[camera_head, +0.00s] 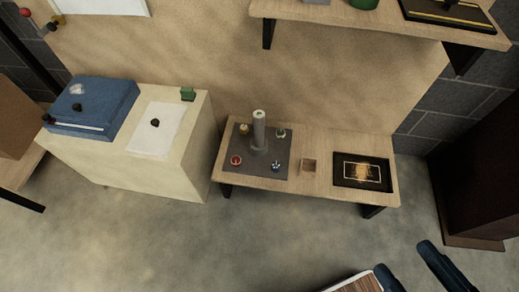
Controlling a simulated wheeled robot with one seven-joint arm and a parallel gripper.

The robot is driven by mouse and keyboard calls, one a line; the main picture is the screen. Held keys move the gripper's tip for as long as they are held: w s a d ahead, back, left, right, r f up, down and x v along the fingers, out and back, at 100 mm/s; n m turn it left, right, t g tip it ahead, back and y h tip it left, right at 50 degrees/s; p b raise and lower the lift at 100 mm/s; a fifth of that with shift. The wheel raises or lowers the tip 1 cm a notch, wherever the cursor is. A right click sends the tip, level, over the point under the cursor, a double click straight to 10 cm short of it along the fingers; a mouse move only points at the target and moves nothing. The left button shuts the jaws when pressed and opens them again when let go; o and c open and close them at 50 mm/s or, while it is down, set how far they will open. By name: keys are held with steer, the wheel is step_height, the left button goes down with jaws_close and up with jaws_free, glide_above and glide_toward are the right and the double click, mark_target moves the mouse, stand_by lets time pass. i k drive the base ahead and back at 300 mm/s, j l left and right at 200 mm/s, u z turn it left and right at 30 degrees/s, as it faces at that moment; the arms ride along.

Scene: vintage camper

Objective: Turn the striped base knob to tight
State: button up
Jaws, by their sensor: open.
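A grey square base plate (241,172) lies on the left part of a low wooden bench. A grey upright post (259,130) stands at its middle. Small knobs sit at its corners: a red one (236,160) front left, a blue and white one (276,167) front right, a yellowish one (243,128) back left and a green one (281,133) back right. The blue and white knob may be the striped one, but it is too small to be sure. Its turn position cannot be read. My gripper is not in view.
The bench (322,195) also holds a small square box (309,165) and a black framed tray (362,172). A cream cabinet (170,180) with a blue case (92,106) stands left. A shelf (380,22) hangs above. Dark blue pieces (445,266) lie front right. Floor before the bench is clear.

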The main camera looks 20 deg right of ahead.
mark_target(280, 133)
steer(key=i+u, duration=0.3)
steer(key=i, duration=0.3)
steer(key=i+l+u, duration=0.2)
steer(key=i+u, duration=0.15)
steer(key=i, duration=0.2)
